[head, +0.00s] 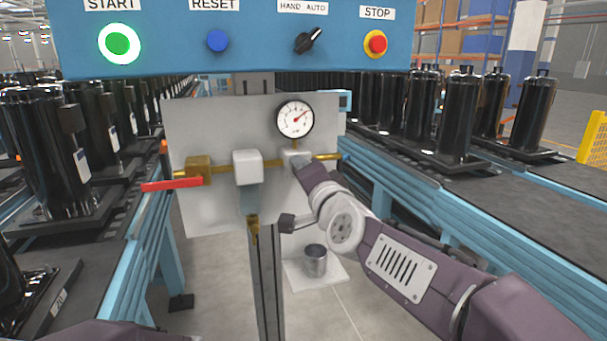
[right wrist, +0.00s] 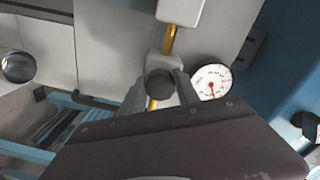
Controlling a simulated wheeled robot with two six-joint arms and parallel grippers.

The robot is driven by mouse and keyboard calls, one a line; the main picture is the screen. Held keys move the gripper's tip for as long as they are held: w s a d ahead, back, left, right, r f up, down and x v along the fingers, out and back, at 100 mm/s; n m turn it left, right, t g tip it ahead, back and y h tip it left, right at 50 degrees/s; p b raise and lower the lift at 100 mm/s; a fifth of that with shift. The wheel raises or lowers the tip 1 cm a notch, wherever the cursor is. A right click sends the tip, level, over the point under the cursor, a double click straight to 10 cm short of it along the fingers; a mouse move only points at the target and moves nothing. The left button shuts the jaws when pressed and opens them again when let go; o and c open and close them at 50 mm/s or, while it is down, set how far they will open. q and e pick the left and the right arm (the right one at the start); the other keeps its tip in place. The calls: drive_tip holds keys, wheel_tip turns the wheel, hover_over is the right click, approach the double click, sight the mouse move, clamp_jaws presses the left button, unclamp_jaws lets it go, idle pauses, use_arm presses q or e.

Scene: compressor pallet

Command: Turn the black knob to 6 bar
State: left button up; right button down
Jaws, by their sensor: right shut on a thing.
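The black knob (right wrist: 160,84) sits below the regulator body on the brass pipe line in the right wrist view, between the two fingers of my right gripper (right wrist: 160,93). That gripper is shut on it. In the head view the right gripper (head: 303,170) reaches the regulator under the gauge and hides the knob. The round white pressure gauge (head: 295,119) is just above it, its red needle pointing to the upper right; the numbers are too small to read surely. The gauge also shows in the right wrist view (right wrist: 212,82). My left gripper is out of view.
A grey panel (head: 215,125) carries a red lever (head: 172,184), a white filter unit (head: 248,167) and brass piping (head: 327,157). Above hangs a blue control box (head: 170,45) with buttons. A metal cup (head: 315,260) stands below. Conveyors with black compressors flank both sides.

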drive_tip(key=shift+f, duration=0.1)
drive_tip(key=c, duration=0.9)
unclamp_jaws()
drive_tip(key=p+v, duration=0.3)
drive_tip(key=v, duration=0.6)
drive_tip(key=shift+p, duration=0.4)
